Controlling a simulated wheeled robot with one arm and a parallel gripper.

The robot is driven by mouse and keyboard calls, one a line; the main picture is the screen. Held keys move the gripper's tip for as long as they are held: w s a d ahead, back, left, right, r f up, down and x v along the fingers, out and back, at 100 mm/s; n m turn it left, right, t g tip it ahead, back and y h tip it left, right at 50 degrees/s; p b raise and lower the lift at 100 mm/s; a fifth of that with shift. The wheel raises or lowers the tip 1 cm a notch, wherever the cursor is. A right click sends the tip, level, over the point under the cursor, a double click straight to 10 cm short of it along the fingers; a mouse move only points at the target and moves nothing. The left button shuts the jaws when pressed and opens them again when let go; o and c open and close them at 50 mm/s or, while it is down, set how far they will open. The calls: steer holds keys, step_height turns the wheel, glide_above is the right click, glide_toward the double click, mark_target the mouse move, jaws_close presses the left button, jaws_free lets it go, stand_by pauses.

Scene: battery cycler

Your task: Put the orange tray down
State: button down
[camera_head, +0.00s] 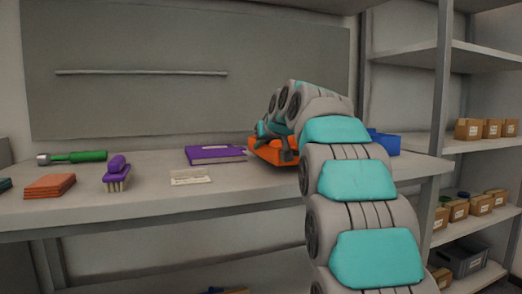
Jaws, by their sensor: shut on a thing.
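The orange tray (265,151) is at the right part of the workbench, mostly hidden behind my arm. Its left end shows, at about the height of the bench top; I cannot tell whether it touches the surface. My gripper (287,152) is at the tray and shut on it. The fingertips are small and partly hidden by my arm's last links.
The workbench (235,187) also holds a purple book (215,154) left of the tray, a white card (190,177), a purple brush (117,172), orange cloths (50,186) and a green-handled tool (82,157). A blue bin (385,143) stands right. Shelves with boxes (468,129) are further right.

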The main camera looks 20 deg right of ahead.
steer(key=shift+s+r, duration=0.15)
steer(key=shift+r, duration=0.55)
steer(key=s, duration=0.4)
steer(key=s+d+r, duration=0.1)
steer(key=s, duration=0.4)
steer(key=s+d+b, duration=0.1)
steer(key=s, duration=0.4)
steer(key=shift+s+r, duration=0.1)
steer(key=shift+r, duration=0.05)
steer(key=shift+s+d, duration=0.2)
steer(key=shift+s, duration=0.55)
